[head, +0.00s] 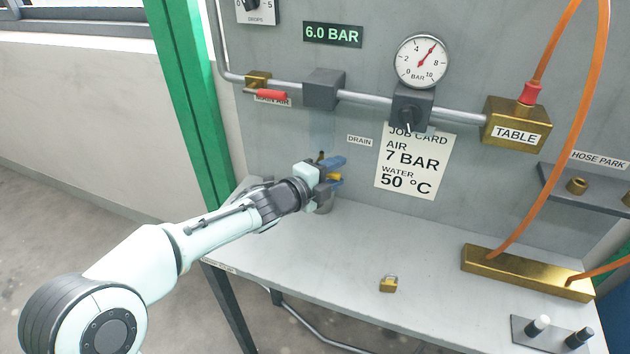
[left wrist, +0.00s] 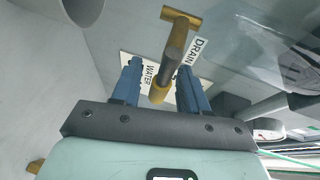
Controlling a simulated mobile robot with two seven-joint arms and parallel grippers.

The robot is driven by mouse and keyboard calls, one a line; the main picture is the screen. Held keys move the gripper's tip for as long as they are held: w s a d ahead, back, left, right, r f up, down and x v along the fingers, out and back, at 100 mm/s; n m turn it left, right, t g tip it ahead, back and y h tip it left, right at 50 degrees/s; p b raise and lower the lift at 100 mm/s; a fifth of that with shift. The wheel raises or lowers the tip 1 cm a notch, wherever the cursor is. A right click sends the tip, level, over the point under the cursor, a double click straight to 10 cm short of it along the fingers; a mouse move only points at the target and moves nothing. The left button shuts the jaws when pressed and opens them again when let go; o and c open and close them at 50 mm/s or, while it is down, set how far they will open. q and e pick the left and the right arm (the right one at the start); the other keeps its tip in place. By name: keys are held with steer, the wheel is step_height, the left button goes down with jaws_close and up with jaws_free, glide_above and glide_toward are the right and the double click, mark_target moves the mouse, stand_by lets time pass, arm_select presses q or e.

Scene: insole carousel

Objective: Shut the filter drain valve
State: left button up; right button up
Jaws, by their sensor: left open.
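The filter drain valve shows in the left wrist view as a brass T-shaped piece with a grey stem (left wrist: 174,65) and a brass end. It lies between the two blue fingers of my left gripper (left wrist: 160,88). In the head view my left gripper (head: 333,175) is open at the panel, below the grey filter block (head: 323,90) and left of the DRAIN label (head: 359,140). A bit of brass shows between its fingers; the rest of the valve is mostly hidden there. I cannot tell whether the fingers touch it. My right gripper is not in view.
A grey cup (head: 325,206) stands on the bench under my left gripper. A red-handled valve (head: 268,95), gauge (head: 421,62) and job card (head: 414,165) are on the panel. A brass padlock (head: 388,284) and brass manifold (head: 520,272) lie on the bench, with bare space around the padlock.

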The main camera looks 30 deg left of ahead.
arm_select(q)
steer(key=p+v, duration=0.2)
steer(key=v, duration=1)
steer(key=shift+s, duration=0.2)
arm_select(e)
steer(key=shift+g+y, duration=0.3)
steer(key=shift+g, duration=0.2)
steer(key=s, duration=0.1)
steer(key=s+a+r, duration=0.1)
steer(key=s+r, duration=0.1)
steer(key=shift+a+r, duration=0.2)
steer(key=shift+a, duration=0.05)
arm_select(q)
steer(key=shift+r, duration=0.1)
